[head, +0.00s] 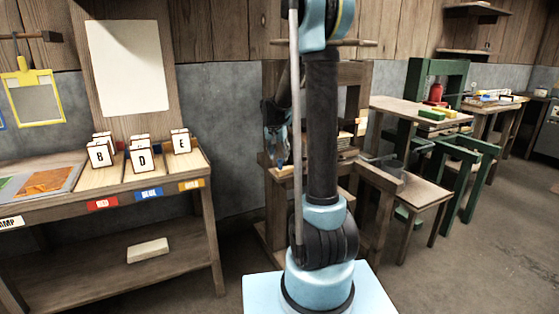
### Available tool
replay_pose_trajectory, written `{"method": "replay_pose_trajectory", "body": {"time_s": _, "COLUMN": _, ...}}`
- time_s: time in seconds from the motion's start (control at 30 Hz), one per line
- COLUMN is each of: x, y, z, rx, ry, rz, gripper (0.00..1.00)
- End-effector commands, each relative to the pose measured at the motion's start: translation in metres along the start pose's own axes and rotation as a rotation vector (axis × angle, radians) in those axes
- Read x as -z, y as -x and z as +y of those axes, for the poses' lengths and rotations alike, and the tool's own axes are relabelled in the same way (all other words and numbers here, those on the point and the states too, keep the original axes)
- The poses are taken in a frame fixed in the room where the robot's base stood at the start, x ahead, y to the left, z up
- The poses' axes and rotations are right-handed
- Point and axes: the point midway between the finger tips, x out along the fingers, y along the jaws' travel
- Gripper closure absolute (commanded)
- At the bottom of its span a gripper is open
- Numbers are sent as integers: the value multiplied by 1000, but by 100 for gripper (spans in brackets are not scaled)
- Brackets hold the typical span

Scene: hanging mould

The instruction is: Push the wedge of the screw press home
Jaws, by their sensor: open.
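A wooden press-like frame (272,82) stands behind my arm in the head view, with a crossbar (362,43) at its top. My arm hides much of its middle. My gripper (276,158) is open, pointing down, in front of the left side of the frame. A small yellowish piece (284,168) shows just below the fingertips, by a wooden ledge of the frame. I cannot tell if it is the wedge, or whether the fingers touch it.
A bench at the left holds lettered blocks (101,153) in lanes. A pale block (148,250) lies on its lower shelf. At the right stand a wooden bench (432,193) and a green frame (466,180). Floor is clear at the lower right.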

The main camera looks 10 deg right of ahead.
Motion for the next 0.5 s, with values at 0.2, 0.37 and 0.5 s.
{"method": "replay_pose_trajectory", "body": {"time_s": 0.2, "x": 0, "y": -23, "z": 0, "rx": 0, "ry": -1, "rz": 0, "gripper": 53}}
{"method": "replay_pose_trajectory", "body": {"time_s": 0.37, "x": 0, "y": -31, "z": 0, "rx": 0, "ry": -1, "rz": 0, "gripper": 53}}
{"method": "replay_pose_trajectory", "body": {"time_s": 0.5, "x": 0, "y": -32, "z": 0, "rx": 0, "ry": 0, "rz": 0, "gripper": 53}}
